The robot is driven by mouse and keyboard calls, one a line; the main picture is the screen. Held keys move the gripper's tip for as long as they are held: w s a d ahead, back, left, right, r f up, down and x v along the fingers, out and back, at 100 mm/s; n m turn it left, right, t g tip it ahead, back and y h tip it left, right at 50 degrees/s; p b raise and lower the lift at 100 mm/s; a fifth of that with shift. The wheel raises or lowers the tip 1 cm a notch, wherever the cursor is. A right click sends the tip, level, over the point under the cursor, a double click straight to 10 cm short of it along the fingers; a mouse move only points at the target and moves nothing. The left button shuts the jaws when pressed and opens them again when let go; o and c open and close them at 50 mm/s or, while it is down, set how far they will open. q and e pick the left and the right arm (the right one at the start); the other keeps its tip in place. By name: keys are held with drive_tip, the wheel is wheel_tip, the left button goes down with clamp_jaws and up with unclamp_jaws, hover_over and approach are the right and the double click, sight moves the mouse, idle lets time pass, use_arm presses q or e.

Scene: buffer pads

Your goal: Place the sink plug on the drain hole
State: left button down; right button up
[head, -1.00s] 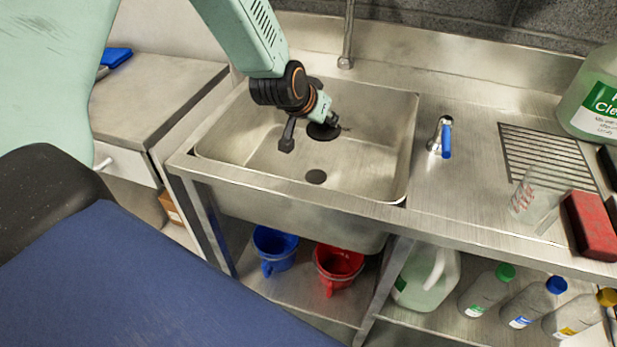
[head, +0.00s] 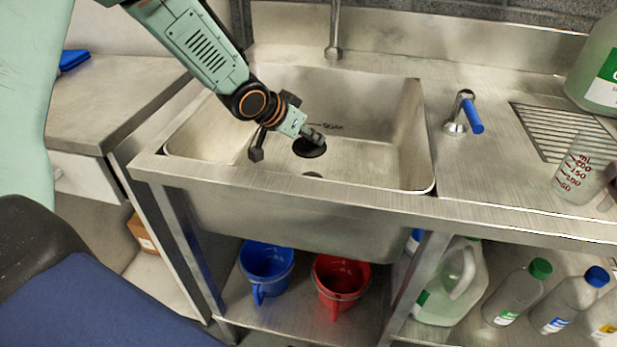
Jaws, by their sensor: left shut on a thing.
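The sink plug (head: 309,149) is a dark round disc inside the steel sink (head: 372,160). My left gripper (head: 314,137) reaches in from the upper left and is shut on the plug's top. The drain hole (head: 312,175) is a dark oval in the sink floor, just below the plug in the picture and partly hidden by the sink's front rim. The plug and the hole look apart. I cannot tell how high the plug is above the floor. My right gripper is not in view.
A faucet pipe (head: 334,38) stands behind the sink. A blue-handled tap (head: 462,114), a measuring cup (head: 578,172) and a large jug (head: 602,75) are on the right counter. A blue bucket (head: 266,267), a red bucket (head: 340,282) and several bottles stand on the shelf below.

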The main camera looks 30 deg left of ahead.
sight(310, 148)
use_arm(q)
drive_tip(key=f+b, duration=0.1)
drive_tip(key=f, duration=0.1)
drive_tip(key=d+f+b, duration=0.1)
drive_tip(key=f, duration=0.1)
wheel_tip(310, 148, down, 5)
drive_tip(key=shift+a+f+b, duration=0.15)
drive_tip(key=shift+b, duration=1.1)
drive_tip(key=shift+a, duration=0.1)
drive_tip(key=c, duration=1.5)
unclamp_jaws()
drive_tip(key=shift+f, duration=0.1)
drive_tip(key=o, duration=0.4)
drive_tip(key=shift+o, duration=0.2)
